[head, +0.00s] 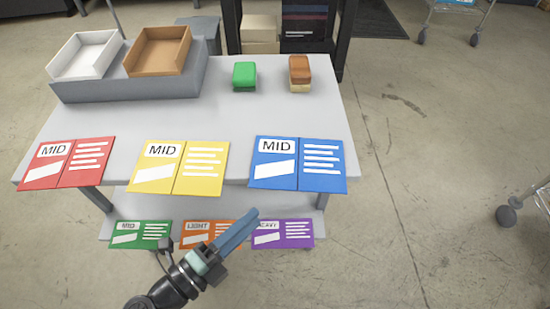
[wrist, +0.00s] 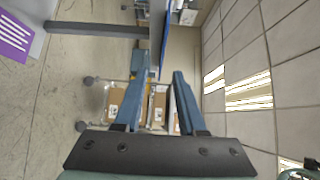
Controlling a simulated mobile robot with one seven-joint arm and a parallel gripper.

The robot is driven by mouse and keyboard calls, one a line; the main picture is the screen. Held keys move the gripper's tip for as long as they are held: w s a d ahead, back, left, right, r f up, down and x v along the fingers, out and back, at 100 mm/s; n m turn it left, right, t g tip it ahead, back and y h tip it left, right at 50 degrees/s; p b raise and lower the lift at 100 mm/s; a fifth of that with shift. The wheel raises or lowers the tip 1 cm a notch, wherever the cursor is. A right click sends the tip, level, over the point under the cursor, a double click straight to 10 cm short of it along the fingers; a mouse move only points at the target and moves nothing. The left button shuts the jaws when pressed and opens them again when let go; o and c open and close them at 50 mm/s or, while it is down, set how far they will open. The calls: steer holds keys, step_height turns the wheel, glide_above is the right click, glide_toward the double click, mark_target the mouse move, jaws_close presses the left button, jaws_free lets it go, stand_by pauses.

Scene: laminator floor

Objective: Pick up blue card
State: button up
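The blue card (head: 322,166) marked MID lies at the right end of the table's front edge in the head view, in line with a red card (head: 88,162) and a yellow card (head: 203,170). In the wrist view a thin blue strip (wrist: 164,42) at top centre looks like this card seen nearly edge-on. My gripper (head: 252,217) is in front of the table, below and left of the blue card in the picture and apart from it. In the wrist view its two blue fingers (wrist: 160,72) stand apart with nothing held between them.
On a lower shelf lie green (head: 140,234), orange (head: 197,232) and purple (head: 283,233) cards; my gripper partly covers the last two. A white tray (head: 62,73), a brown tray (head: 133,67), a green block (head: 244,76) and a brown block (head: 299,72) stand behind. Floor right is mostly clear.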

mark_target(275, 161)
steer(key=x, duration=1)
steer(key=shift+a+r, duration=0.2)
steer(key=shift+w, duration=0.1)
jaws_close()
stand_by(1.0)
